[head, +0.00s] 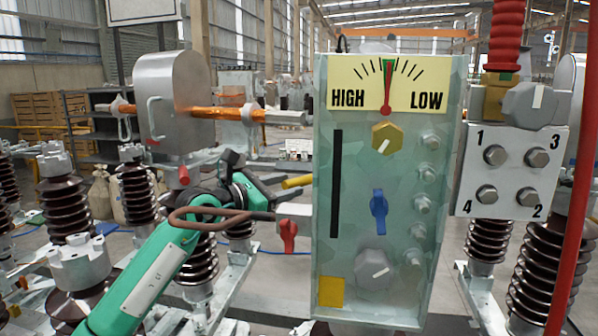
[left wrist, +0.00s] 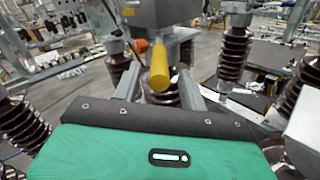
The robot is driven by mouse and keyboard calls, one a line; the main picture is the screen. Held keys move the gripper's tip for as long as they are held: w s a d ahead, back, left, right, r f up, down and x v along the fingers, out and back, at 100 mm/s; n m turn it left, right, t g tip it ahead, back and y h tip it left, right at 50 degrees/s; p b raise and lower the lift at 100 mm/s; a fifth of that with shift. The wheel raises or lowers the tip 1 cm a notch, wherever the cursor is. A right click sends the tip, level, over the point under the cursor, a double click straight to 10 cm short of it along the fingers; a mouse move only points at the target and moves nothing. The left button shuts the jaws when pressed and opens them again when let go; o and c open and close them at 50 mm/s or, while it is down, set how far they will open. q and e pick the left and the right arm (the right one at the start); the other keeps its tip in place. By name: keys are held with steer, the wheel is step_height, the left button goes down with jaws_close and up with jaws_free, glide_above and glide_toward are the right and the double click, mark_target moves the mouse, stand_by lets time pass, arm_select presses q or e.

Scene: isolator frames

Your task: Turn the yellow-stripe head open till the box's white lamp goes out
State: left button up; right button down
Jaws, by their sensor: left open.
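My left gripper (head: 272,187) is open, at the end of the green arm, left of the pale green box (head: 350,235). A yellow cylinder (head: 297,181) sticks out beside its fingers. In the left wrist view the same-looking yellow cylinder (left wrist: 160,68) shows between the two spread grey fingers (left wrist: 160,84); I cannot tell whether they touch it. I see no stripe on it. The box has a HIGH-LOW dial (head: 387,83) with its red needle near the middle, and a yellow knob, blue handle and grey knob below. I cannot make out a white lamp. My right gripper is not in view.
A red handle (head: 288,234) hangs just below the gripper, beside a brown bent rod (head: 215,214). A numbered plate (head: 512,172) and a red upright pole (head: 575,200) stand at the right. Brown ribbed insulators (head: 136,190) surround the arm.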

mark_target(300, 179)
arm_select(q)
steer(key=shift+p+x, duration=0.75)
steer(key=shift+x, duration=1.45)
steer(key=shift+c, duration=0.2)
jaws_close()
